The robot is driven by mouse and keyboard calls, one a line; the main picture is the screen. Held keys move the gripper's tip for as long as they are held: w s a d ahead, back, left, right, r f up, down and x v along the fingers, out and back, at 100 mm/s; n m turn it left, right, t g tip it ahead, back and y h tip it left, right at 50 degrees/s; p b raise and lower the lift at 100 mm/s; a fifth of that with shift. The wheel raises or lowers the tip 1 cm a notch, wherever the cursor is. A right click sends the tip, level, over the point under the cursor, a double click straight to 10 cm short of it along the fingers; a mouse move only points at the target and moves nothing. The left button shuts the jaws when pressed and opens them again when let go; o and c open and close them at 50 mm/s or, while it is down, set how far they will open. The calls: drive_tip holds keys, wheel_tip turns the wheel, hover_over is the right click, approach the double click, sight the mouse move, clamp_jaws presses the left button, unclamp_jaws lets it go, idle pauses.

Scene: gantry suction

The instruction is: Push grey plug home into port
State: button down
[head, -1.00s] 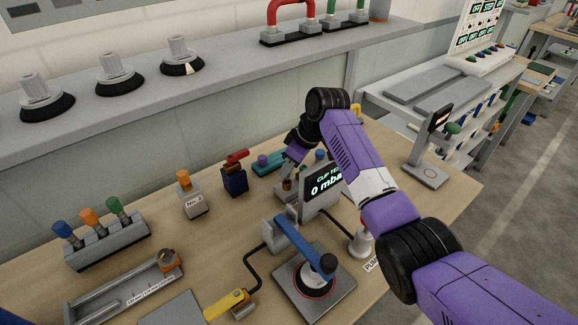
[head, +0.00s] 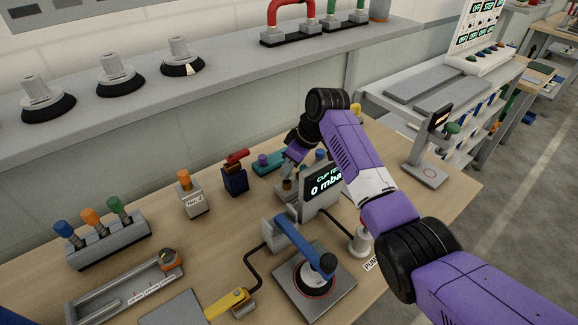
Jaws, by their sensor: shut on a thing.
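My gripper (head: 289,172) is at the back of the wooden bench, beside the left edge of a small display. It points downward and is partly hidden by my purple arm and the display. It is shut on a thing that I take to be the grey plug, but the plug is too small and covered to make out. A grey block with a brownish round part (head: 286,186) lies right under the gripper. I cannot tell which part is the port or how deep the plug sits.
The display (head: 322,185) reads "0 mba…". In front stands a blue-levered suction cup fixture (head: 305,250) on a grey plate. A teal part (head: 268,164), a navy and red valve (head: 235,178) and an orange-topped block (head: 191,197) stand left of the gripper.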

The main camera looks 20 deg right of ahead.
drive_tip(key=shift+f+b, duration=0.55)
drive_tip(key=shift+f, duration=0.5)
drive_tip(key=shift+r, duration=0.15)
drive_tip(key=shift+r+p, duration=0.55)
drive_tip(key=shift+p, duration=0.15)
drive_tip(key=shift+p, duration=0.4)
idle(1.3)
drive_tip(key=shift+f+b, duration=0.4)
drive_tip(key=shift+f, duration=0.2)
drive_tip(key=c, duration=1.1)
unclamp_jaws()
drive_tip(key=shift+b+v, duration=0.55)
drive_tip(key=shift+v, duration=3.35)
